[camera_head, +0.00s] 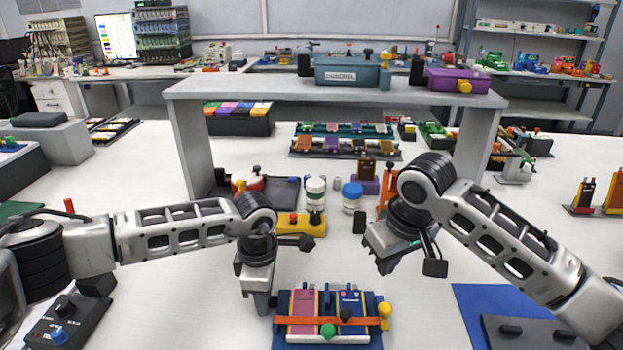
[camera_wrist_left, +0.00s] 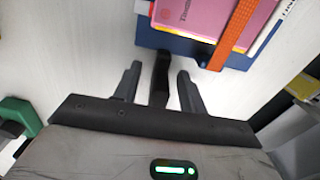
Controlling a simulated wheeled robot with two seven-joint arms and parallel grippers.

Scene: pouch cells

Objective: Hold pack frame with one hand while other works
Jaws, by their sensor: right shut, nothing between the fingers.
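The pack frame (camera_head: 373,305) is a blue tray at the front middle of the table. A pink pouch cell (camera_head: 303,303) and a dark blue cell (camera_head: 350,303) lie side by side in it, under an orange strap (camera_head: 330,321). My left gripper (camera_head: 262,305) points down at the frame's left edge. In the left wrist view its fingers (camera_wrist_left: 159,72) stand apart on either side of a black tab (camera_wrist_left: 160,78) at the edge of the blue frame (camera_wrist_left: 180,42), with gaps on both sides. My right gripper (camera_head: 386,266) is shut and empty, above and right of the frame.
A yellow block (camera_head: 297,225), a white jar (camera_head: 315,192) and a blue-lidded jar (camera_head: 352,196) stand behind the frame. A white raised shelf (camera_head: 330,88) spans the back. A blue mat (camera_head: 470,305) lies right. White table is clear between mat and frame.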

